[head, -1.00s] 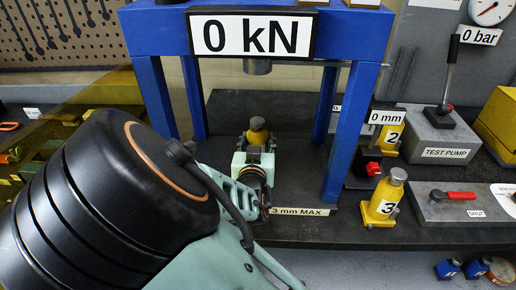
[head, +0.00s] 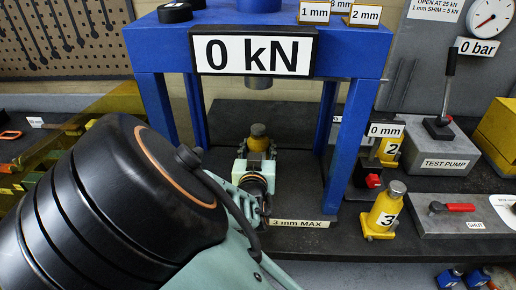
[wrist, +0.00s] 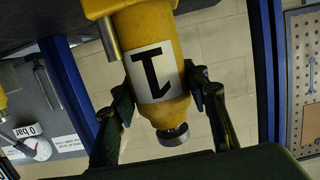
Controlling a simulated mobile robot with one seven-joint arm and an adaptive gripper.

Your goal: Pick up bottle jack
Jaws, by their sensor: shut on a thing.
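A yellow bottle jack (head: 258,137) stands inside the blue press frame, partly hidden behind my wrist. My gripper (wrist: 160,88) is shut on the jack, with one dark finger on each side of the label. In the head view my gripper (head: 256,165) reaches in from the front, and its fingers are hard to make out. Whether the jack's base touches the press floor is not clear.
The blue press frame (head: 346,135) has a post on each side and a "0 kN" sign (head: 255,54) above. Yellow jacks marked 2 (head: 390,150) and 3 (head: 383,212) stand to the right. A test pump (head: 440,145) and a red-handled valve block (head: 455,215) are farther right.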

